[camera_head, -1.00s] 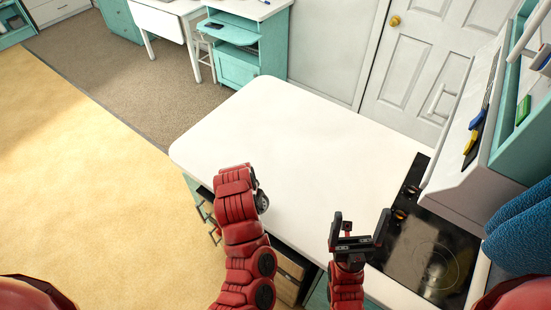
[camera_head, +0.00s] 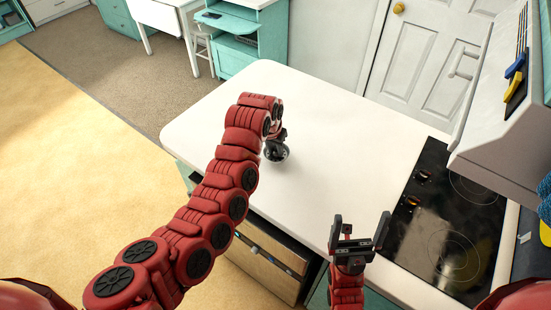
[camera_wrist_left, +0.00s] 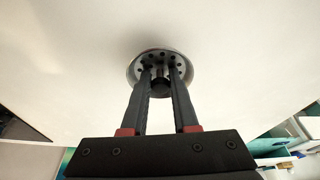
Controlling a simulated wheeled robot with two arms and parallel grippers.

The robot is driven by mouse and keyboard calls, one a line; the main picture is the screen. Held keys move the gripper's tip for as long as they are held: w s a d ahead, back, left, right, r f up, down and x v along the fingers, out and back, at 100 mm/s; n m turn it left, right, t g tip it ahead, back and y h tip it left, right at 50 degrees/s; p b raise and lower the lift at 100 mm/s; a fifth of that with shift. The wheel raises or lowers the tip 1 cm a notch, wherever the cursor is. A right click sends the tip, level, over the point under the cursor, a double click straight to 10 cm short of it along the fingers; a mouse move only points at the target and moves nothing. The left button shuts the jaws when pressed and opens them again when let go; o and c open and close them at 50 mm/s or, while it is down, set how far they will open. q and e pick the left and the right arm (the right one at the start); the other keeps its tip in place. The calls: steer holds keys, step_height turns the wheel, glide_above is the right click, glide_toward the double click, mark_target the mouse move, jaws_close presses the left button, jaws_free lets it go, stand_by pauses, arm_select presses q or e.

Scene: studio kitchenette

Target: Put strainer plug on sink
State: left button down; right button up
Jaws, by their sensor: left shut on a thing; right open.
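The strainer plug (camera_head: 276,151) is a small round metal disc with holes and a dark knob. My left gripper (camera_wrist_left: 160,75) is shut on its knob, as the left wrist view shows, with the perforated disc (camera_wrist_left: 147,58) beyond the fingertips. In the head view the left arm reaches over the white counter, and the plug is over the counter's left part. I cannot tell whether it touches the surface. My right gripper (camera_head: 358,235) is open and empty near the counter's front edge, left of the cooktop. No sink is visible in these views.
The white counter (camera_head: 330,130) is mostly bare. A black cooktop (camera_head: 450,230) lies at its right end.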

mark_target(275, 156)
arm_select(q)
step_height(275, 156, down, 4)
steer(key=shift+r, duration=0.25)
steer(key=shift+f, duration=0.15)
steer(key=c, duration=0.7)
jaws_free()
steer(key=p+v, duration=0.3)
steer(key=v, duration=0.3)
steer(key=shift+w+d+r, duration=0.1)
steer(key=shift+d+r, duration=0.05)
steer(key=shift+r, duration=0.05)
steer(key=v, duration=0.6)
steer(key=shift+p, duration=0.35)
